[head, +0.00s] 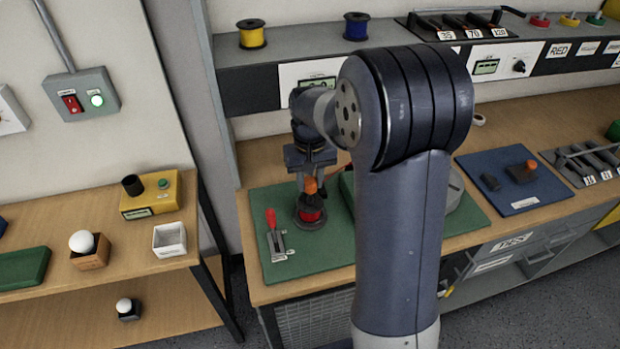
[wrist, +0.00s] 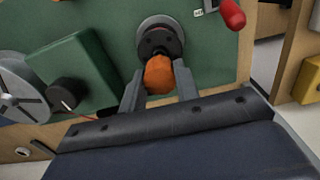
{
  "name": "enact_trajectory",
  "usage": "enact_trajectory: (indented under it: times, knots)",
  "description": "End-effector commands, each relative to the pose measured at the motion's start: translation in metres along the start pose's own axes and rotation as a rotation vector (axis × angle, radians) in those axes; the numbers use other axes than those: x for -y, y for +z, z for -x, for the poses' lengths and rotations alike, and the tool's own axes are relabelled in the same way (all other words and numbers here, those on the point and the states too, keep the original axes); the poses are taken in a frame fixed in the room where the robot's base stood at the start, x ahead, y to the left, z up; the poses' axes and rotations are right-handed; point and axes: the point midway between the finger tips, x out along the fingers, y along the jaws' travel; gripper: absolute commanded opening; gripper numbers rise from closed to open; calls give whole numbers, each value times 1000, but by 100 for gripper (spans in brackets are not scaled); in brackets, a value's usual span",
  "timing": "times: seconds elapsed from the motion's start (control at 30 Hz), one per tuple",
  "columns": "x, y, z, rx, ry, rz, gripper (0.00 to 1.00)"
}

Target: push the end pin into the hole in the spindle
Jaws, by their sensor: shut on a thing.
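The end pin shows as an orange knob (head: 311,187) directly above the spindle. It also shows in the wrist view (wrist: 159,74), between my two fingers. My gripper (head: 308,176) points down and is shut on the end pin. The spindle carries a red spool (head: 311,215) and stands on a round grey base on the green mat (head: 262,195). In the wrist view a dark round flange (wrist: 160,40) of the spool or spindle lies just beyond the knob. The pin's shank and the spindle's hole are hidden, so I cannot tell how deep the pin sits.
A red-handled toggle clamp (head: 272,228) stands left of the spindle on the mat. A green box with a black knob (wrist: 66,92) and a grey disc (wrist: 18,88) lie on the other side. A blue mat (head: 475,170) is at right. The shelf (head: 235,80) runs behind.

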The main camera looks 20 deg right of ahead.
Motion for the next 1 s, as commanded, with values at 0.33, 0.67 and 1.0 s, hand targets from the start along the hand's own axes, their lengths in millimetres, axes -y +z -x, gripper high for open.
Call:
enact_trajectory:
  times: [0.33,0.67,1.0]
  knots:
    - [0,0,-9,0,0,0,1]
    - [0,0,-16,0,0,0,1]
    - [0,0,-23,0,0,0,1]
